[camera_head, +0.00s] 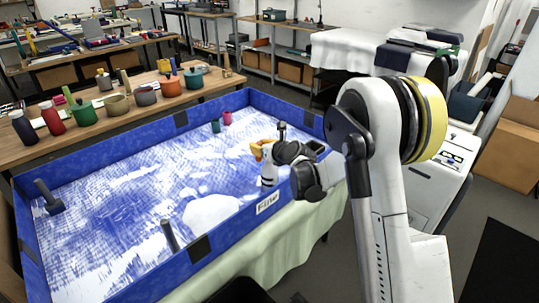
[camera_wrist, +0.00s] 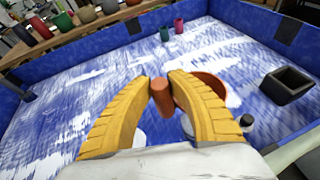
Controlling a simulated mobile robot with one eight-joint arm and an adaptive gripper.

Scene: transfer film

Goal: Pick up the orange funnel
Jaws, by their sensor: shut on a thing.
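The orange funnel (camera_wrist: 162,97) shows in the wrist view as a brownish-orange tube between my fingertips. A rounded orange part (camera_wrist: 214,82), seemingly its bowl, shows behind the right finger and is partly hidden by it. My gripper (camera_wrist: 160,88) has yellow ribbed fingers and is shut on the tube. In the head view my gripper (camera_head: 261,150) is over the right side of the blue-walled tray (camera_head: 110,147). The funnel cannot be told apart from the fingers there. Whether the funnel touches the tray floor is unclear.
A black open box (camera_wrist: 287,84) stands to the right in the wrist view. A small dark-capped item (camera_wrist: 246,121) is beside the right finger. Pots and bottles line the wooden table (camera_head: 120,123). The tray's middle is mostly clear.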

